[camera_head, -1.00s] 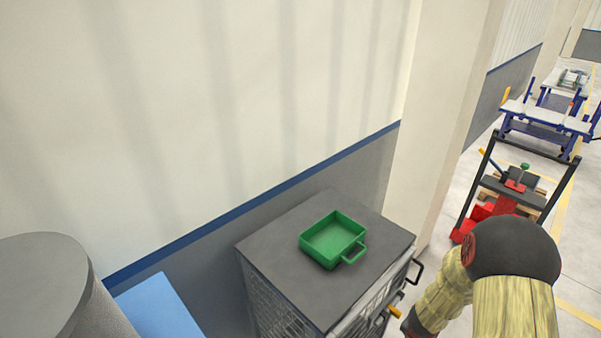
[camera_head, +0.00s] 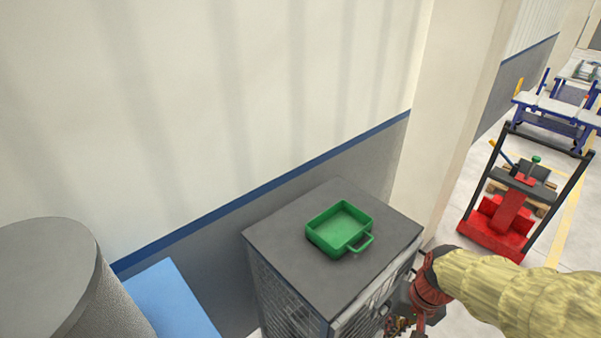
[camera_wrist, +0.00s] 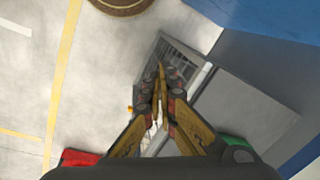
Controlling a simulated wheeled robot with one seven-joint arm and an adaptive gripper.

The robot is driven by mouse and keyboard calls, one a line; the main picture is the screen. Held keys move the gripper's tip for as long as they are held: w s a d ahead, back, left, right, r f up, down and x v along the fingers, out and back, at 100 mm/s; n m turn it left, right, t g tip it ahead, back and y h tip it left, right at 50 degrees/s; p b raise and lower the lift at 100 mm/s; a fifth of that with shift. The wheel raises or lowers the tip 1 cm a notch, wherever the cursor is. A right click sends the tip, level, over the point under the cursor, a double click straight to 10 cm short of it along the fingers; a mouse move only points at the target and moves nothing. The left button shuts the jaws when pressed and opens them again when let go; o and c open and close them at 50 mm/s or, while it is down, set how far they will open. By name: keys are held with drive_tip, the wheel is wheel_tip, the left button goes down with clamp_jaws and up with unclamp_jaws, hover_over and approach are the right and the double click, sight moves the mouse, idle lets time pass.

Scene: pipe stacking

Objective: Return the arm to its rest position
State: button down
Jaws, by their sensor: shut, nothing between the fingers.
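My arm (camera_head: 520,295) reaches in from the lower right in the head view, bent down beside the right side of a grey cabinet. My gripper (camera_wrist: 160,72) is shut and empty in the wrist view, its fingertips meeting in front of the cabinet's mesh side. In the head view the gripper (camera_head: 400,325) is low at the bottom edge, partly cut off. It is below the level of the cabinet top and apart from the green tray.
The cabinet (camera_head: 290,255) carries an empty green handled tray (camera_head: 340,228); its edge shows in the wrist view (camera_wrist: 236,141). A red lift truck (camera_head: 505,220) and blue-framed tables (camera_head: 555,110) stand right. A pillar (camera_head: 455,110) and wall are behind. Open floor (camera_wrist: 100,90) lies left in the wrist view.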

drive_tip(key=s+a+r+n+t, duration=0.1)
drive_tip(key=s+r+t, duration=0.1)
drive_tip(key=r, duration=0.7)
drive_tip(key=s+a+r+n+t+h, duration=0.1)
drive_tip(key=s+r+n+t, duration=0.1)
drive_tip(key=r, duration=0.6)
drive_tip(key=shift+s+r+n+t+h, duration=0.3)
drive_tip(key=shift+s+r+t, duration=0.1)
drive_tip(key=shift+s, duration=0.2)
drive_tip(key=c, duration=2.6)
unclamp_jaws()
drive_tip(key=shift+a, duration=0.1)
